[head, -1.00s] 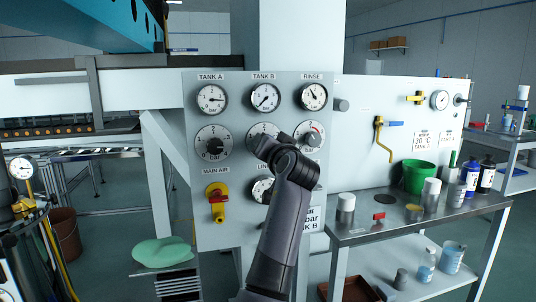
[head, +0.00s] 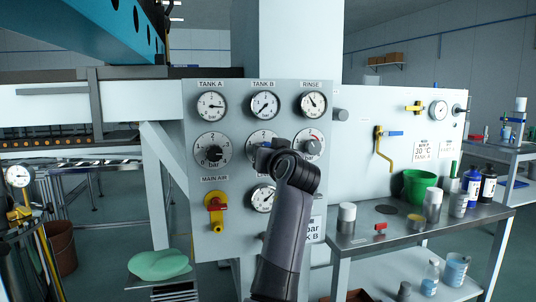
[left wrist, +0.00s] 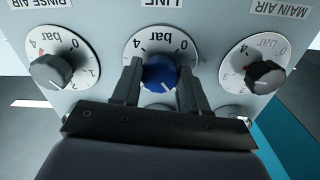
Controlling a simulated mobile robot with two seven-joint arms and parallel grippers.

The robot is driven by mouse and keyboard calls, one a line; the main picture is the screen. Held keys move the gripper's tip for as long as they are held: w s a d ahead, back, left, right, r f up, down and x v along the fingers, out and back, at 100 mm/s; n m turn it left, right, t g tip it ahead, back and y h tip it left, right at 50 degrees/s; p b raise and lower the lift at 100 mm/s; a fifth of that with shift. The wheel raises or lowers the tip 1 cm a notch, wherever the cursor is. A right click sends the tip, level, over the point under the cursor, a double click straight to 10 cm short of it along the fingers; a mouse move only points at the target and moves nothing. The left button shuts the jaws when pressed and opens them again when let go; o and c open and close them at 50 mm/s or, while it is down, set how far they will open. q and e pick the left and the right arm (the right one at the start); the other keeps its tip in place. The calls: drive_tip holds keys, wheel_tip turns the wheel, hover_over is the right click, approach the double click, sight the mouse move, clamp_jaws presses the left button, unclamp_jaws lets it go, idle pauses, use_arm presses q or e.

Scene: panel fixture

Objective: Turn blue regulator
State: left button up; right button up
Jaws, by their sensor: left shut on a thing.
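The blue regulator knob (left wrist: 158,75) sits in the middle of a white dial marked in bar, seen upside down in the left wrist view. A white pointer mark shows on the knob's near side. My left gripper (left wrist: 160,68) has one finger on each side of the knob and is shut on it. In the head view, the left gripper (head: 264,152) covers much of the middle dial (head: 258,136) of the panel's second row. My right gripper is in no view.
A black knob (head: 214,153) and a red-marked dial (head: 313,141) flank the middle one closely. A red-handled yellow valve (head: 215,205) is at lower left. Round gauges line the panel's top. A steel bench (head: 385,235) with cups, bottles and a green bucket (head: 419,186) stands right.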

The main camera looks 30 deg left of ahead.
use_arm(q)
drive_tip(key=o, duration=1.1)
drive_tip(key=shift+c, duration=0.2)
drive_tip(key=v, duration=0.7)
